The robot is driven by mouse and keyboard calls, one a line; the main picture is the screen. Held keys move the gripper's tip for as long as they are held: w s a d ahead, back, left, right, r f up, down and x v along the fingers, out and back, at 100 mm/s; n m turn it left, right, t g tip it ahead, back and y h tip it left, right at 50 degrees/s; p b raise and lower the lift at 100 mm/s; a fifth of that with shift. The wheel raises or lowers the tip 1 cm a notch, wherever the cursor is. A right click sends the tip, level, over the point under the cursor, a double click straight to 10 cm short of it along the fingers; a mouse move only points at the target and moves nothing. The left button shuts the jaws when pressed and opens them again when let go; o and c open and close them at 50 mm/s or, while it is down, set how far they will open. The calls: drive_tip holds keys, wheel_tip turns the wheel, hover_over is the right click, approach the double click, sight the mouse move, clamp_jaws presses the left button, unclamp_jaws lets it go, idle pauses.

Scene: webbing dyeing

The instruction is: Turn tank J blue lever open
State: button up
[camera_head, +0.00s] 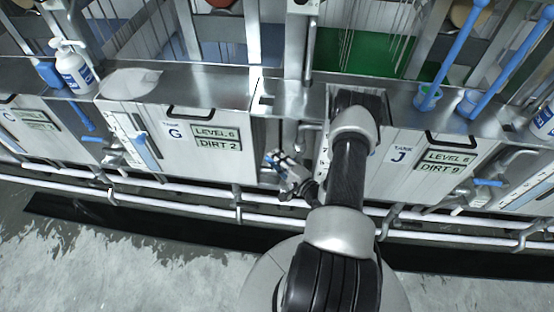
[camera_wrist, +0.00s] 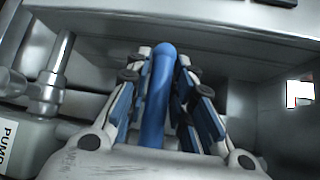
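Tank J (camera_head: 385,175) is the pale box right of my arm, with a blue "J" label (camera_head: 400,155). My gripper (camera_head: 274,160) is in the gap between tank G and tank J, at the tank fronts. In the wrist view a blue lever (camera_wrist: 156,100) stands between the two blue-padded fingers of my gripper (camera_wrist: 164,58). The fingertips are close on both sides of the lever's rounded end. Whether they touch it is unclear. I cannot make out this lever apart from the gripper in the head view, and my arm covers the left part of tank J.
Tank G (camera_head: 180,165) stands left of the gripper. White pipes (camera_head: 180,208) run along the tank fronts. Another blue lever (camera_head: 488,182) is at the far right. In the wrist view, a metal valve pipe (camera_wrist: 60,65) and a "PUMP" label (camera_wrist: 8,148) are at the left.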

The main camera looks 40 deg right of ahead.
clamp_jaws()
idle(0.5)
drive_tip(key=f+n+g+p, duration=0.1)
drive_tip(key=g, duration=0.1)
drive_tip(key=shift+s+f+n+g+h+p, duration=0.1)
drive_tip(key=shift+f+n+g+h+p, duration=0.2)
drive_tip(key=shift+f+n+p, duration=0.1)
drive_tip(key=s+d+f+n+g+h, duration=0.4)
drive_tip(key=s+f+n+g+h, duration=0.1)
drive_tip(key=g, duration=0.4)
drive_tip(key=shift+s+d+f+n+h, duration=0.25)
drive_tip(key=shift+d+n+h, duration=0.2)
drive_tip(key=shift+n, duration=0.25)
drive_tip(key=shift+g, duration=0.3)
